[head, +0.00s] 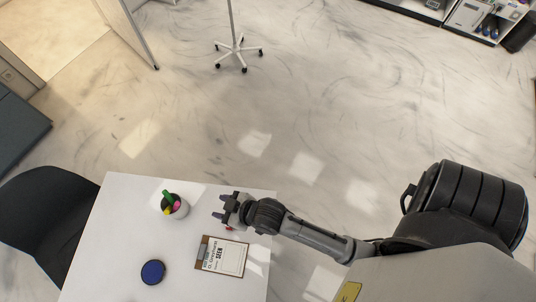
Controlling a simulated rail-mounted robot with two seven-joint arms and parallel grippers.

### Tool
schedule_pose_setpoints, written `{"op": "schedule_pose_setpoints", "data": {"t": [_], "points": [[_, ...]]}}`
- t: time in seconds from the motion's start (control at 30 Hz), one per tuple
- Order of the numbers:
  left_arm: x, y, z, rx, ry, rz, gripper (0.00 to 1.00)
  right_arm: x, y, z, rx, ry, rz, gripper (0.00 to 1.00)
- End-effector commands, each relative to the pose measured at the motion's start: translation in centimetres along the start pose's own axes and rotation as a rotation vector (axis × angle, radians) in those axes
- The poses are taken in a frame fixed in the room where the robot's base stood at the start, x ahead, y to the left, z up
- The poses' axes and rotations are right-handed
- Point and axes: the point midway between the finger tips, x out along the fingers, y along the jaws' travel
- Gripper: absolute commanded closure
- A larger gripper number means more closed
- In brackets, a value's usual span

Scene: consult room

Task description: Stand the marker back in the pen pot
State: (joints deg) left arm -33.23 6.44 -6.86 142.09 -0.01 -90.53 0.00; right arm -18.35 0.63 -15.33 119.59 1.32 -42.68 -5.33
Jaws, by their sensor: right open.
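The pen pot (178,212) stands upright on the white table (120,215), with green, yellow and pink items showing at its mouth. My right gripper (219,206) is open, to the right of the pot and apart from it, with its fingers pointing left toward it. A small bit of red (229,228) shows at the lower edge of the right gripper; I cannot tell whether it is the marker. No other loose marker can be made out on the table. My left gripper is not in view.
A clipboard (231,259) with a printed sheet lies just below the right gripper. A round dark blue object (152,272) lies at the lower left of the table. A black chair (45,215) is at the left. The table's left part is clear.

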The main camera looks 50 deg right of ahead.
Motion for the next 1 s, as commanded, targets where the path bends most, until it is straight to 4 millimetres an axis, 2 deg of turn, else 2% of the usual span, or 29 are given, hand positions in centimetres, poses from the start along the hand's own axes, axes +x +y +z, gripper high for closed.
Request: {"op": "schedule_pose_setpoints", "data": {"t": [0.03, 0.1, 0.2, 0.3, 0.43, 0.6, 1.0], "points": [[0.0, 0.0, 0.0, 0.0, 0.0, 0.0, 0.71, -2.0, 1.0, 1.6, 0.009, -0.092, 0.015, 0.56], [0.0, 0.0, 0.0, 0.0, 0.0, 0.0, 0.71, -4.6, 2.1, 3.7, 0.022, -0.221, 0.034, 0.56], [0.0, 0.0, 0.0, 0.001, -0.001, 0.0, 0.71, -8.4, 3.4, 6.1, 0.041, -0.387, 0.063, 0.56], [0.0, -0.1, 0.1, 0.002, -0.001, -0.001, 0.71, -11.8, 4.3, 7.8, 0.058, -0.525, 0.09, 0.56], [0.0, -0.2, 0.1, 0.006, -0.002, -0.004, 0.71, -15.1, 5.0, 9.1, 0.073, -0.647, 0.116, 0.56], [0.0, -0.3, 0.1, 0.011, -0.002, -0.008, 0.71, -17.1, 5.3, 9.8, 0.083, -0.718, 0.131, 0.56], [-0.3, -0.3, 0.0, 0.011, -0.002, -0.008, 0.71, -17.4, 5.3, 9.6, 0.084, -0.724, 0.132, 0.56]]}}
